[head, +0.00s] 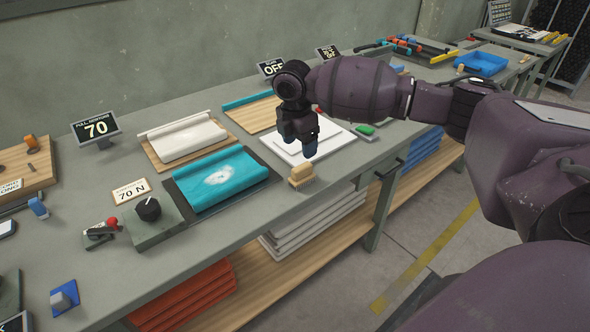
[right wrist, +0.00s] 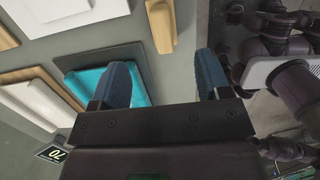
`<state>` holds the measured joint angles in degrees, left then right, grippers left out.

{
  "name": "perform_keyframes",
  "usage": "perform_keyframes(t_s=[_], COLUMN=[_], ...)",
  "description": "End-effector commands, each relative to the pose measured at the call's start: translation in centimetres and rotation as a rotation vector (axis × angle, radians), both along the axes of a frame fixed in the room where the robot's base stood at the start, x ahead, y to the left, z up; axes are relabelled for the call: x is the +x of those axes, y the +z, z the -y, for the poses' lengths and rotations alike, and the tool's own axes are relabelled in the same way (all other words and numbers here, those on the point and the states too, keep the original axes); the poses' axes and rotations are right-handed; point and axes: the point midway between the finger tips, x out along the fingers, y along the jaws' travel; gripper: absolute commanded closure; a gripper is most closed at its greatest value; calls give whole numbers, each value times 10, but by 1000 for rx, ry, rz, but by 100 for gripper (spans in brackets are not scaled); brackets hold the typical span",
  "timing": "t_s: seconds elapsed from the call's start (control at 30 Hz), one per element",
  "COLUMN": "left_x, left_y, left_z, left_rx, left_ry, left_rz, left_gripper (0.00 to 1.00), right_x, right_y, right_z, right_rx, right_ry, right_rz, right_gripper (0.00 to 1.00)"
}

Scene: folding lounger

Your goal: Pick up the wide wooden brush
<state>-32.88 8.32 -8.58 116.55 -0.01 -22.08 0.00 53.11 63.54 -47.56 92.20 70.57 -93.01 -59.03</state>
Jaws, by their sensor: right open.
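The wide wooden brush (head: 301,174) lies on the grey workbench near its front edge, with a pale wooden body and bristles at its lower side. It also shows at the top of the right wrist view (right wrist: 160,25). My right gripper (head: 310,150) is just above and behind the brush in the head view, pointing down. In the right wrist view its two blue fingers (right wrist: 161,75) are wide apart with nothing between them. The brush is beyond the fingertips, not touched. My left gripper is not in view.
A white board (head: 330,142) lies behind the brush, and a dark tray with teal cloth (head: 215,177) lies to its left. A green block (head: 364,129) is to the right. The bench's front edge is close, with shelves below.

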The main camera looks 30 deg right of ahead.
Motion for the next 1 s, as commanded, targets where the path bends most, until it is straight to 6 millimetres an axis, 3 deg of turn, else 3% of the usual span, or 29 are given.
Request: perform_keyframes(t_s=[0.3, 0.57, 0.83, 1.0], left_x=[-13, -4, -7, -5], left_y=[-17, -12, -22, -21], left_z=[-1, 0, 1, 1], left_rx=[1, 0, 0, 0], left_ry=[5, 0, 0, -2], left_rz=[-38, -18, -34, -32], left_gripper=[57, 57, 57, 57], right_x=[0, 0, 0, 1], right_y=[-44, -60, -96, -105], right_z=[5, 6, 8, 10], right_rx=[1, 0, 1, 0], right_ry=[0, 0, 0, 0], right_rz=[-4, -1, -4, 0], right_gripper=[30, 30, 30, 30])
